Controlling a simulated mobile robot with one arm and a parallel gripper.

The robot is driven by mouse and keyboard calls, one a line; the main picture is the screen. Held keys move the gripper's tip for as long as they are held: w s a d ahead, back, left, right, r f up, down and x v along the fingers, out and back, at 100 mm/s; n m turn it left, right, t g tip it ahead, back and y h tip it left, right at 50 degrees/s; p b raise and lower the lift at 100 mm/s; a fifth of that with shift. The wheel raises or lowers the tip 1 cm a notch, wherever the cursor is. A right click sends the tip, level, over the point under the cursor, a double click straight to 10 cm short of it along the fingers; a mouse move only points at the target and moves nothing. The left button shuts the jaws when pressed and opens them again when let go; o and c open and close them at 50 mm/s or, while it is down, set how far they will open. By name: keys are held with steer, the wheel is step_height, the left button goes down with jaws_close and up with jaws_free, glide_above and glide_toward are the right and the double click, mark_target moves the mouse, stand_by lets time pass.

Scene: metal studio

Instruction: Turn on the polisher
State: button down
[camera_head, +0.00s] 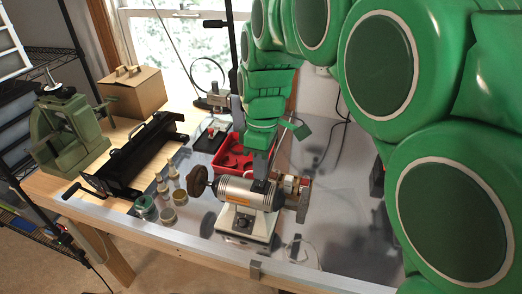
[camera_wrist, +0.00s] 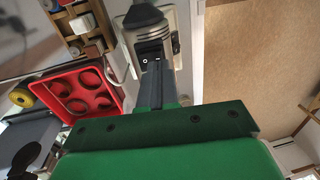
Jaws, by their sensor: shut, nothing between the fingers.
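The polisher (camera_head: 235,190) is a silver motor with an orange label on a pale base. It stands near the front edge of the metal table, with a brown wheel on its left end and another wheel assembly on its right. In the wrist view the polisher (camera_wrist: 172,40) is at the top centre, with a black switch (camera_wrist: 149,58) bearing a white O mark. My gripper (camera_wrist: 153,70) is shut and empty, its tips at or just below the switch; contact cannot be told.
A red tray (camera_head: 222,158) stands behind the polisher. Small bottles and jars (camera_head: 167,217) stand to its left, near a black bending machine (camera_head: 135,160). A green machine (camera_head: 70,135) and cardboard box (camera_head: 135,92) are farther left. The metal tabletop right of the polisher looks mostly clear.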

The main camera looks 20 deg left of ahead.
mark_target(260, 186)
steer(key=shift+s+f, duration=0.2)
steer(key=shift+f, duration=1)
steer(key=shift+s+f, duration=0.1)
steer(key=shift+f, duration=0.15)
steer(key=shift+w+r, duration=0.2)
steer(key=shift+w, duration=0.65)
steer(key=shift+t, duration=0.3)
step_height(260, 186, up, 14)
steer(key=w, duration=0.1)
steer(key=shift+w, duration=0.35)
